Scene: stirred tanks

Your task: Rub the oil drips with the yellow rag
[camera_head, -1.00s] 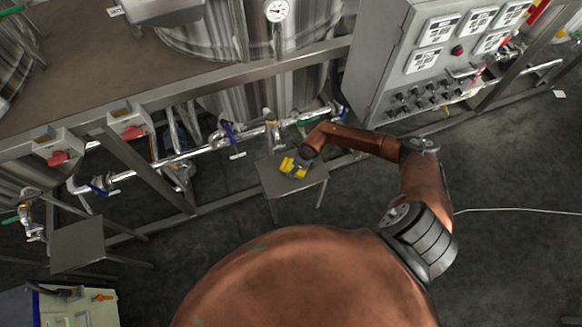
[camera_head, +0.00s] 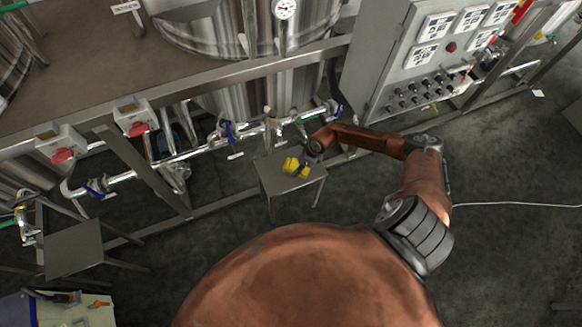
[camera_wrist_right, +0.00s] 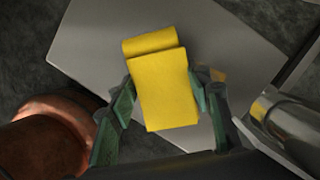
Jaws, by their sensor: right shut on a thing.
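The yellow rag (camera_wrist_right: 165,90) is a folded block held between the two green-padded fingers of my right gripper (camera_wrist_right: 160,97) in the right wrist view. In the head view the rag (camera_head: 291,165) shows over the small metal table (camera_head: 272,180), with my right gripper (camera_head: 303,168) at its right side. I cannot tell whether the rag touches the tabletop. The table (camera_wrist_right: 105,40) also shows behind the rag in the wrist view. No oil drips can be made out in these frames. My left gripper is not in view.
A valve pipe (camera_head: 200,150) runs behind the small table. A grey control cabinet (camera_head: 380,70) stands to the right. A steel tank (camera_head: 285,85) rises behind the frame. A second small table (camera_head: 75,248) is at the left. A white cable (camera_head: 515,204) lies on the right floor.

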